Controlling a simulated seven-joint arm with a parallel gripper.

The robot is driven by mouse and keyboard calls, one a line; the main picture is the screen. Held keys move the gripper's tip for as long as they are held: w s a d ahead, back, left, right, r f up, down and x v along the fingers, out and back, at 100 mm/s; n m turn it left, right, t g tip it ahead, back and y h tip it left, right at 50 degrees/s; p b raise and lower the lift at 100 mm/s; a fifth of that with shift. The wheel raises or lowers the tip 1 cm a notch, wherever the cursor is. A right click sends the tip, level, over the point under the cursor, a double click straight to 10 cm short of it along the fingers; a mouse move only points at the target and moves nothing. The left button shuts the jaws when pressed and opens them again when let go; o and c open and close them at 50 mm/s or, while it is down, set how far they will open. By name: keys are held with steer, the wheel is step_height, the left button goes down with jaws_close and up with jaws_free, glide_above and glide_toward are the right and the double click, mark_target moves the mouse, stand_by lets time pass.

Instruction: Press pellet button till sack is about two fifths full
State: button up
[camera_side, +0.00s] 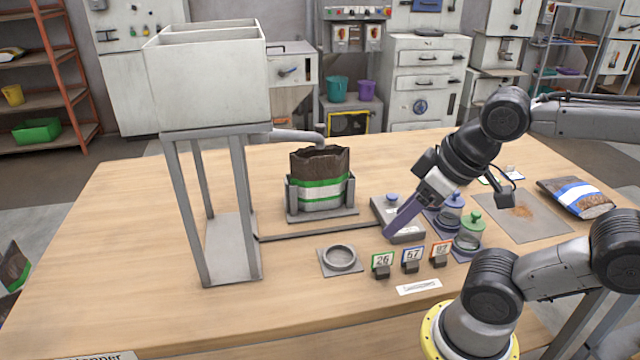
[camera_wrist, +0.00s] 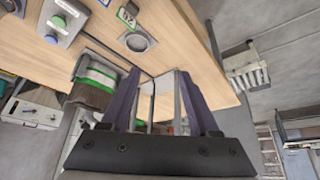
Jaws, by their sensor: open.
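The brown sack (camera_side: 320,196) with green and white bands stands upright and open-topped in a grey holder (camera_side: 325,215), under the spout (camera_side: 300,136) of the pale hopper (camera_side: 208,85). Its fill level cannot be seen. The sack also shows in the wrist view (camera_wrist: 97,82). The grey button box (camera_side: 408,237) has a blue button (camera_side: 392,197); the wrist view shows blue (camera_wrist: 50,38) and green (camera_wrist: 59,21) buttons. My gripper (camera_side: 389,234) is open and empty. Its purple fingers cross in front of the box in the side view; the wrist view shows them apart from the buttons.
A round grey dish (camera_side: 339,258), number cards (camera_side: 412,260) and jars with blue and green lids (camera_side: 467,238) stand close by. A filled bag (camera_side: 577,198) lies at the right. The table's left (camera_side: 110,240) is clear.

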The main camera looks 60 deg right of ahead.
steer(key=c, duration=0.3)
steer(key=shift+s+r, duration=0.1)
steer(key=shift+r, duration=0.25)
steer(key=shift+c, duration=1.4)
steer(key=shift+m+g+h, duration=0.3)
steer(key=shift+m+g, duration=0.4)
steer(key=w+d+r, duration=0.1)
steer(key=w, duration=0.1)
steer(key=w+d+r, duration=0.1)
steer(key=r, duration=0.1)
steer(key=shift+w+d+r, duration=0.25)
steer(key=shift+w+d, duration=0.05)
steer(key=shift+w, duration=0.1)
jaws_close()
steer(key=w+d+m+g, duration=0.2)
steer(key=w+d+m, duration=0.1)
steer(key=w+d, duration=0.3)
steer(key=s+d+f+m+g, duration=0.1)
steer(key=d+f+m, duration=0.1)
steer(key=d, duration=0.6)
steer(key=s+d+f+m+g+y, duration=0.1)
steer(key=d+f+m, duration=0.1)
steer(key=d, duration=0.6)
steer(key=shift+s+d+f+m+g, duration=0.15)
steer(key=shift+f+m+g, duration=0.2)
steer(key=shift+f, duration=0.45)
